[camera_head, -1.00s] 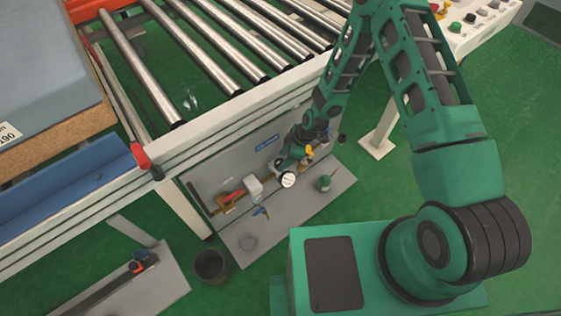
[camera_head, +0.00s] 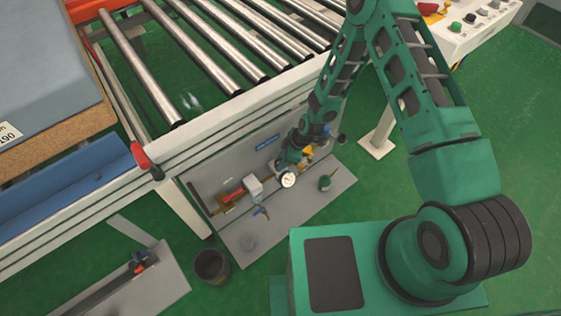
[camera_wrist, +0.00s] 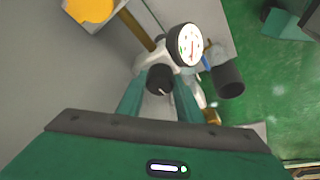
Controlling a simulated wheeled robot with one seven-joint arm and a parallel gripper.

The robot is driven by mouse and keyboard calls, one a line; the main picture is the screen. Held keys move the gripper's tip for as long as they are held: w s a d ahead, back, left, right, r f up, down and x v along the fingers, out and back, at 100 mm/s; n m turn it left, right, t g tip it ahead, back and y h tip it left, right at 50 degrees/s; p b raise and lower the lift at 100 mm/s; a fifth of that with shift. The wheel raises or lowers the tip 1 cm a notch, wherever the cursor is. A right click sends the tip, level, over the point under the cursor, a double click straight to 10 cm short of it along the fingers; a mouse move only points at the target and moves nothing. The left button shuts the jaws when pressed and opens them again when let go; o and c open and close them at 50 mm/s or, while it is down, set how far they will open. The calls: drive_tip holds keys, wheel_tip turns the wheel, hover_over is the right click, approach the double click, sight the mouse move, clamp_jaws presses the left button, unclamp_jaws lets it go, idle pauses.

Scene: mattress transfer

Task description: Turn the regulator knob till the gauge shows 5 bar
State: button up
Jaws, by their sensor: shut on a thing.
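The black regulator knob (camera_wrist: 160,78) shows in the wrist view with a small pale mark on its face. My gripper (camera_wrist: 160,92) is shut on it, one green finger on each side. The round white gauge (camera_wrist: 187,45) with a dark rim stands just above and right of the knob. It has a red needle, but its scale is too small to read. In the head view the gauge (camera_head: 288,180) sits on the fittings below the conveyor. My gripper (camera_head: 291,160) is just above it, and the knob is hidden there.
A red-handled valve (camera_head: 234,194) and a blue handle (camera_head: 261,212) are left of the gauge. A yellow part (camera_wrist: 90,8) and a dark cylinder (camera_wrist: 228,78) are near my gripper. The roller conveyor (camera_head: 205,60) stands behind; a dark bin (camera_head: 212,266) is on the floor.

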sight(289, 175)
drive_tip(key=shift+s+m, duration=0.15)
drive_tip(key=shift+m, duration=0.25)
drive_tip(key=m, duration=0.1)
drive_tip(key=m+t, duration=0.1)
drive_tip(key=m, duration=0.1)
drive_tip(key=shift+s+a+h, duration=0.15)
drive_tip(key=shift+s+h, duration=0.05)
drive_tip(key=shift+h, duration=0.1)
drive_tip(key=shift+m+t+h, duration=0.4)
drive_tip(key=shift+m+t, duration=0.3)
drive_tip(key=shift+m, duration=1.1)
drive_tip(key=shift+s, duration=0.1)
drive_tip(key=o, duration=1)
drive_tip(key=shift+o, duration=0.2)
drive_tip(key=shift+r, duration=0.1)
drive_tip(key=shift+r, duration=0.25)
drive_tip(key=v, duration=1)
